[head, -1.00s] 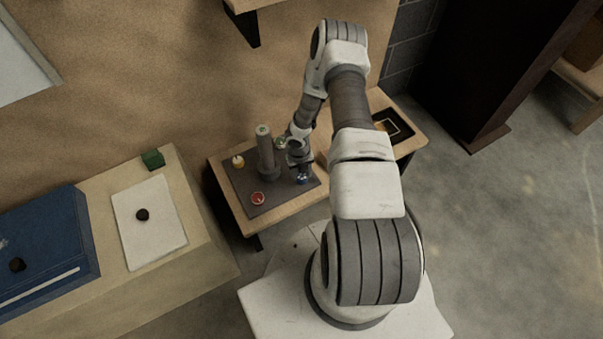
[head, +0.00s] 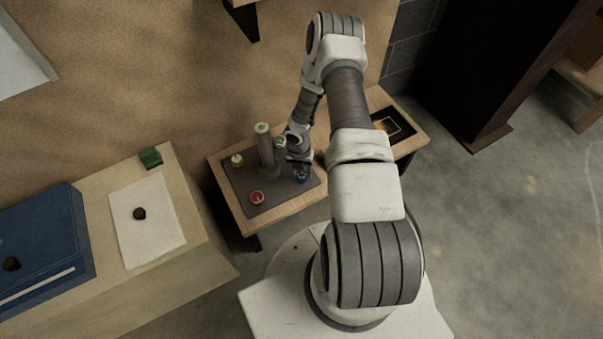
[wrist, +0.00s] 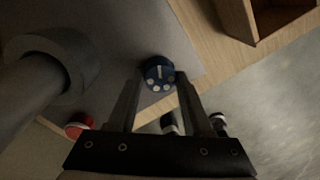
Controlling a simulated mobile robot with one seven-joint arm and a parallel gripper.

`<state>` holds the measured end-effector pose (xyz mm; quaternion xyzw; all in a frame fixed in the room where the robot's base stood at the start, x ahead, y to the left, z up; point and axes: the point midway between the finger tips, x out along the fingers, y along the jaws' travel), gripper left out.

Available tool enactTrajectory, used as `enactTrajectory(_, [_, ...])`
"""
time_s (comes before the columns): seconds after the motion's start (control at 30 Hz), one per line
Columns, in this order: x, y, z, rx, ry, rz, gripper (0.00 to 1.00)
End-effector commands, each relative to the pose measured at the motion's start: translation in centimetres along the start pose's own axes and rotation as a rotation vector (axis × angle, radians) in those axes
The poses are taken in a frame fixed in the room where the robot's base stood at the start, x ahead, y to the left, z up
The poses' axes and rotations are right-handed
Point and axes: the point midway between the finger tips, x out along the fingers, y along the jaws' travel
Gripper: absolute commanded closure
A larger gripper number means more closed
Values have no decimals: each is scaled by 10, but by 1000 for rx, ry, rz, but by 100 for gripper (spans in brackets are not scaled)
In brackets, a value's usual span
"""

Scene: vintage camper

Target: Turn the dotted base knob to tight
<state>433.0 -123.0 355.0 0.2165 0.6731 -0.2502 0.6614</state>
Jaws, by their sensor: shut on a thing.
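The blue dotted base knob (wrist: 158,74) has several white dots and a pale bar on its top face in the wrist view. It sits near the right corner of a grey base plate (head: 239,184). My gripper (wrist: 159,78) is shut on the knob, with one finger on each side of it. In the head view the blue knob (head: 302,177) shows just below my gripper (head: 301,170), partly hidden by it. Any tight mark around the knob is too dark or small to make out.
A grey post (head: 265,152) stands on the plate left of my gripper. A wooden box (wrist: 272,18) lies beyond the plate. Another table with a blue case (head: 40,240) stands left.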

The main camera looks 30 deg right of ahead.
Motion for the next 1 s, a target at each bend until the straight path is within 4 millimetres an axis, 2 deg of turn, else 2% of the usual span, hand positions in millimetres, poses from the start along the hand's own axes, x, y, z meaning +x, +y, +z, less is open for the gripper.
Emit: enactTrajectory(1.0, [1, -1, 2, 967, 48, 1, 100])
